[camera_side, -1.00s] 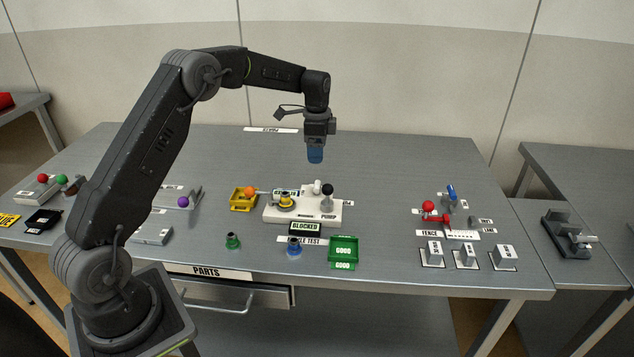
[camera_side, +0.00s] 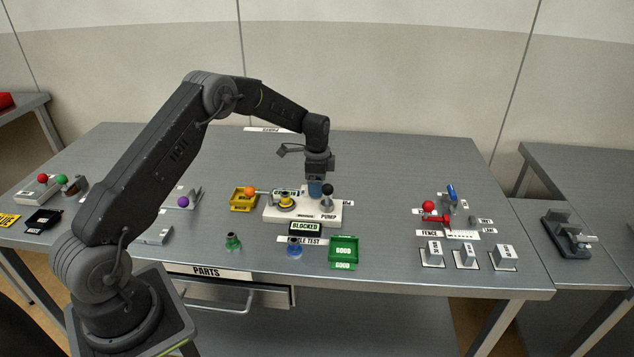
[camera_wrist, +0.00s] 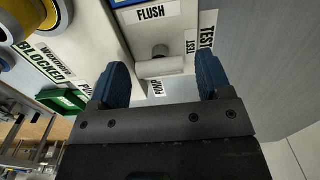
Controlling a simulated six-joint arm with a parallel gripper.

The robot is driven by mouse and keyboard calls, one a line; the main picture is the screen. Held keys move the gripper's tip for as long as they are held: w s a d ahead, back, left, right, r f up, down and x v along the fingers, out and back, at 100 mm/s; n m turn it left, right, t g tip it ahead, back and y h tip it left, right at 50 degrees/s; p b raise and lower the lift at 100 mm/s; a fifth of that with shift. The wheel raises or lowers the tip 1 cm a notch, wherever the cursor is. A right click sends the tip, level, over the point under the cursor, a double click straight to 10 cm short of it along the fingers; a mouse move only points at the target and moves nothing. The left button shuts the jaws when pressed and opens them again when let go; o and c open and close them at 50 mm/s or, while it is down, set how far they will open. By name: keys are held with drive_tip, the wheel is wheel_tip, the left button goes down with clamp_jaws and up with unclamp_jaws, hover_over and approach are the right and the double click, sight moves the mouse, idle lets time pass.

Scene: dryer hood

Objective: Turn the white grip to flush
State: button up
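The white grip (camera_wrist: 160,68) shows in the wrist view as a short pale bar lying crosswise on a grey stem. My gripper (camera_wrist: 162,68) is open, with one blue finger on each side of the grip and gaps between. In the side view my gripper (camera_side: 315,190) is low over the white base (camera_side: 300,213) and hides the grip.
A yellow part (camera_side: 285,201) and an orange ball (camera_side: 249,191) are to the left. A BLOCKED sign (camera_side: 305,228) and a green tray (camera_side: 343,250) are in front.

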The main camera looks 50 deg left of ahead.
drive_tip(key=c, duration=0.9)
drive_tip(key=shift+o, duration=0.2)
drive_tip(key=shift+n, duration=0.3)
drive_tip(key=n, duration=0.3)
drive_tip(key=shift+n, duration=0.3)
drive_tip(key=n, duration=0.4)
drive_tip(key=shift+n, duration=0.3)
drive_tip(key=n, duration=0.4)
drive_tip(key=shift+n, duration=0.3)
drive_tip(key=shift+r+n, duration=0.1)
drive_tip(key=shift+n, duration=2.1)
